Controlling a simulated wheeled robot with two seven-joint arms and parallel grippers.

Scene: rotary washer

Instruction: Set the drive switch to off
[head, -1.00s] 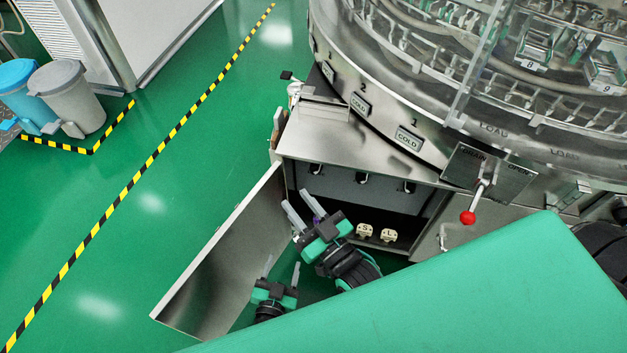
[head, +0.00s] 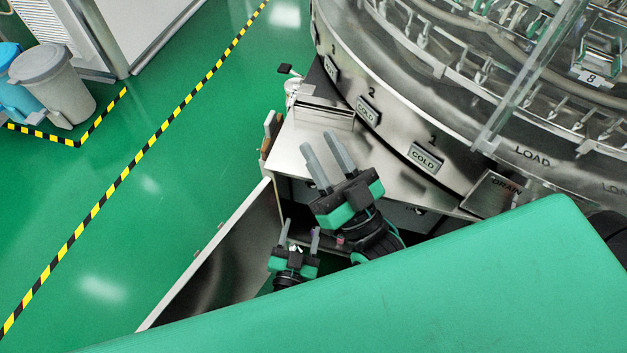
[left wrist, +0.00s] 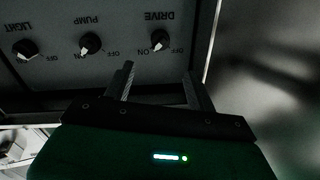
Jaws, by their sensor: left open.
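The drive switch (left wrist: 160,40) is a round dark knob with a white pointer on a grey panel, seen upside down in the left wrist view. Its pointer appears to lean down-left toward the ON mark. My left gripper (left wrist: 158,72) is open and empty, its fingertips just below the knob in that view and apart from it. In the head view my left gripper (head: 300,230) is low at the cabinet opening. My right gripper (head: 320,152) is open and empty, in front of the metal cabinet top. The drive switch is hidden in the head view.
The pump knob (left wrist: 91,43) and light knob (left wrist: 26,48) sit on the same panel. The open cabinet door (head: 225,255) stands left of my grippers. The washer drum (head: 400,135) rises behind. A green surface (head: 400,290) covers the lower foreground.

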